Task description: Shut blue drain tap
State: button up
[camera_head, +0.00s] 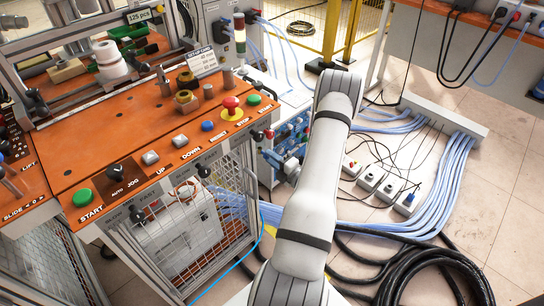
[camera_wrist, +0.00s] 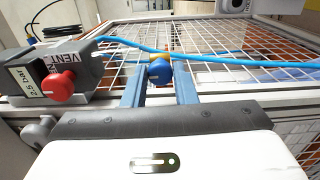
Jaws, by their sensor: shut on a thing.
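The blue drain tap (camera_wrist: 159,73) is a round blue knob with a pale line across its face. It shows in the middle of the wrist view, with a yellow part just behind it. My gripper (camera_wrist: 160,80) has its two blue-grey fingers on either side of the knob and is shut on it. The wire mesh panel lies behind.
In the wrist view, a grey vent box with a red knob (camera_wrist: 58,87) stands close on the left. A blue hose (camera_wrist: 230,59) runs across just above the tap. In the head view, cables (camera_head: 440,185) and several small boxes lie on the floor at right.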

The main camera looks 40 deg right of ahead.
dwell(0.4)
jog(key=o, duration=1)
jog(key=s, duration=0.7)
jog(key=shift+s+d+p, duration=0.35)
jog(key=shift+s+p, duration=0.05)
jog(key=shift+s, duration=0.1)
